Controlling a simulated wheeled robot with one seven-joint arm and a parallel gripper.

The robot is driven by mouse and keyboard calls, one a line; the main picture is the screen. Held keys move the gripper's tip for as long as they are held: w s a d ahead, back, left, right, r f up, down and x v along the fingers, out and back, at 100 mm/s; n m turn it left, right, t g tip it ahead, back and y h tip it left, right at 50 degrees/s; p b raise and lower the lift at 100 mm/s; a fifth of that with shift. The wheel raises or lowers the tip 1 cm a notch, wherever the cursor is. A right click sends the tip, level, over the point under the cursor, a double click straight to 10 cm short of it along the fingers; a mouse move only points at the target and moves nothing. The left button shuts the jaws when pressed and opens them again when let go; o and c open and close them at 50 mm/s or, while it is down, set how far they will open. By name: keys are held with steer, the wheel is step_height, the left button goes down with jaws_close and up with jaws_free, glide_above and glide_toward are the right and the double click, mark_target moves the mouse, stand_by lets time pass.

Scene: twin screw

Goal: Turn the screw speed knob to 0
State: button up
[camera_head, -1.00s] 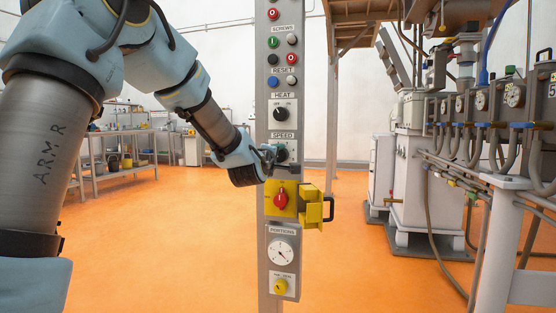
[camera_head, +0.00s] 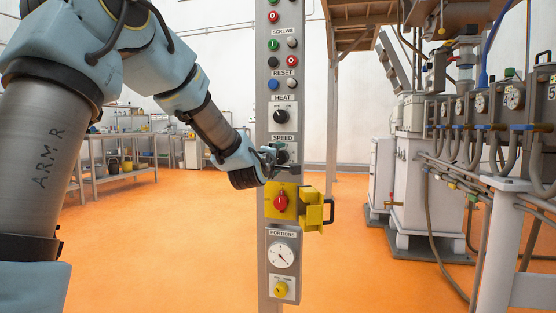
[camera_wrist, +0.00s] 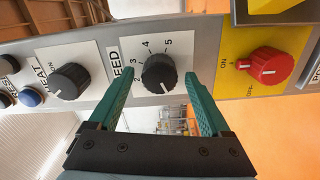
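The speed knob (camera_wrist: 158,74) is black and round, on a white dial plate with numbers; 2 to 5 are readable in the wrist view. Its pointer direction is hard to tell. In the head view the speed knob (camera_head: 282,157) is partly hidden behind my gripper (camera_head: 270,160). In the wrist view my gripper (camera_wrist: 156,84) is open. Its two green fingers stand on either side of the knob, with gaps showing between them and it. I cannot tell how far the tips are from the panel.
The panel post also carries the black heat knob (camera_head: 281,116), a red switch on a yellow plate (camera_head: 270,207) just below the speed knob, and a yellow bracket (camera_head: 313,210) jutting right. A portions dial (camera_head: 283,256) is lower. Pipework (camera_head: 470,150) stands right.

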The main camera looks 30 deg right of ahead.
steer(key=v, duration=1)
steer(key=shift+s+a, duration=0.3)
